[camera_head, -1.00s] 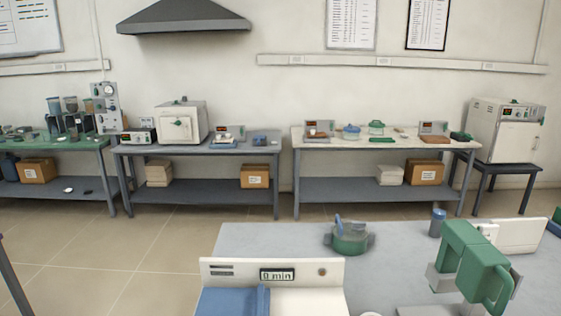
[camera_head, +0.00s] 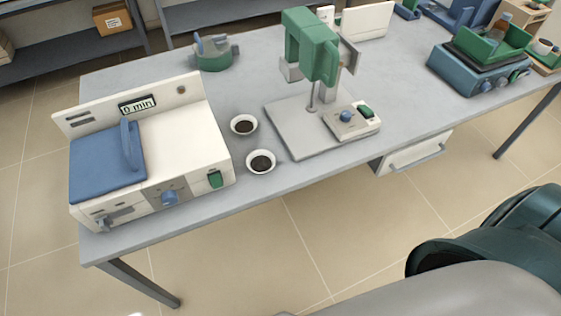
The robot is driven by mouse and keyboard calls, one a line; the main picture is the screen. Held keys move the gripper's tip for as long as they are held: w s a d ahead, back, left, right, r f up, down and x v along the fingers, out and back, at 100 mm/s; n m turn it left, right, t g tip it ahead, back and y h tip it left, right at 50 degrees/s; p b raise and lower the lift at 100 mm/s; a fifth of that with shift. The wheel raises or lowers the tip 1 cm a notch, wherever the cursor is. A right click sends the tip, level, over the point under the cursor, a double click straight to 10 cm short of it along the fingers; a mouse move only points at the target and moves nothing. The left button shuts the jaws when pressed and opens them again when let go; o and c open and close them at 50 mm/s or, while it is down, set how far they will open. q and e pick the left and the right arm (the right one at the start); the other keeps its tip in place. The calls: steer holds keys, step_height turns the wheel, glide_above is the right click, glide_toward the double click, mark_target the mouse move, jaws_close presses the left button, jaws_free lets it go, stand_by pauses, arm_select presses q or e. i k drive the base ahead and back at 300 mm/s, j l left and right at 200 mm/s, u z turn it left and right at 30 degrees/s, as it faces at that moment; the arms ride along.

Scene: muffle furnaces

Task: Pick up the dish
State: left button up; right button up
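Two small round white dishes with dark contents stand on the grey table. One dish (camera_head: 244,125) is farther back, and the other dish (camera_head: 261,162) is nearer the front edge. Both are between the white device with a blue lid (camera_head: 160,150) and the green stand device (camera_head: 312,45). They stand apart from each other, upright and uncovered. Neither of my grippers is in view, so nothing is seen touching the dishes.
A green round container (camera_head: 213,58) stands at the back left of the table (camera_head: 230,195). A blue device with a green tray (camera_head: 480,65) stands at the right. The front strip of the table before the dishes is clear.

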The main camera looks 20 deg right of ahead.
mark_target(261, 160)
steer(key=k+l, duration=0.1)
steer(key=l, duration=0.35)
steer(key=k+l, duration=0.15)
steer(key=l, duration=0.25)
steer(key=k+l, duration=0.1)
steer(key=l, duration=0.35)
steer(key=k+l, duration=0.1)
steer(key=l, duration=0.35)
steer(key=k+l, duration=0.15)
steer(key=l, duration=0.25)
steer(key=u, duration=0.05)
